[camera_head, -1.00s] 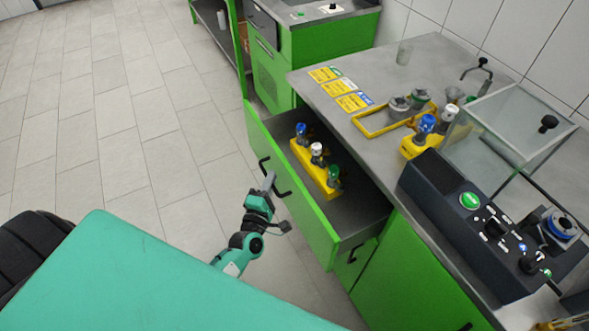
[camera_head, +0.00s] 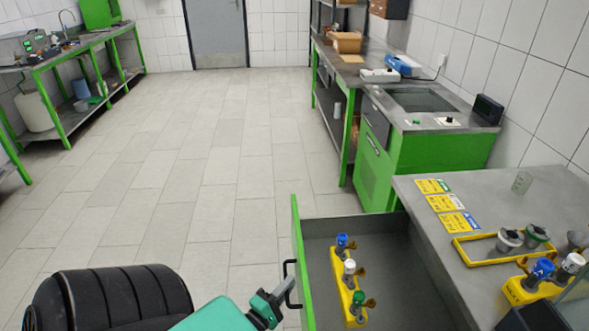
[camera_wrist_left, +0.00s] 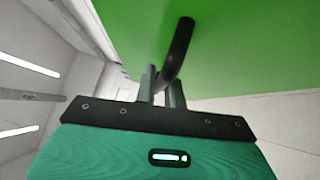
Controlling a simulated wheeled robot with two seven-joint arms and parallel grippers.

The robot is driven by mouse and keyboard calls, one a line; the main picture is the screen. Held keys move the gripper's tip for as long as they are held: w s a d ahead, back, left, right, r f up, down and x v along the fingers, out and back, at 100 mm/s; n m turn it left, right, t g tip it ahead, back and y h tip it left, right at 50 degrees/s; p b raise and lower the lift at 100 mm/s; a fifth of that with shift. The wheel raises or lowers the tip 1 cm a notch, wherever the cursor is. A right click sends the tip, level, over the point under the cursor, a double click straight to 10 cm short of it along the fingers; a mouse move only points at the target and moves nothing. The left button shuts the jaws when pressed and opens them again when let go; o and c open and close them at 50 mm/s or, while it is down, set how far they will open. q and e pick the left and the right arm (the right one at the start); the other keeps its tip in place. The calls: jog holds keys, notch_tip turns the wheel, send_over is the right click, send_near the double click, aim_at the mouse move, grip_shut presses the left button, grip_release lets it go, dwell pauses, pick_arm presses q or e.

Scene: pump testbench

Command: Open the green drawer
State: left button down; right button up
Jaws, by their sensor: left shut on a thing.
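The green drawer (camera_head: 303,262) is pulled out from the grey-topped bench, and its grey inside shows. A yellow holder (camera_head: 342,290) with blue, white and green-topped valves stands in it. My left gripper (camera_head: 284,290) is shut on the black drawer handle (camera_head: 289,284) at the outer face of the drawer front. In the left wrist view, the fingers (camera_wrist_left: 161,88) close around the curved black handle (camera_wrist_left: 180,45) against the green panel. My right gripper is not in view.
The grey worktop (camera_head: 420,207) at the right holds yellow cards, a yellow tray (camera_head: 480,256) and more valves. A green cabinet (camera_head: 425,160) stands behind the drawer. The tiled floor (camera_head: 190,200) to the left is clear.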

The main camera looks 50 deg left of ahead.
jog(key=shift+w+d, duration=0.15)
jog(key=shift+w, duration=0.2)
pick_arm(q)
jog(key=c, duration=1.5)
grip_release()
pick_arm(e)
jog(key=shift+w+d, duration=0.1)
pick_arm(q)
jog(key=shift+s, duration=0.15)
jog(key=shift+s+f, duration=0.15)
jog(key=shift+s, duration=0.05)
jog(key=s+d+f+b, duration=0.1)
jog(key=s+b, duration=0.1)
jog(key=s, duration=1.1)
jog(key=shift+d+f+b, duration=0.3)
jog(key=shift+d, duration=0.1)
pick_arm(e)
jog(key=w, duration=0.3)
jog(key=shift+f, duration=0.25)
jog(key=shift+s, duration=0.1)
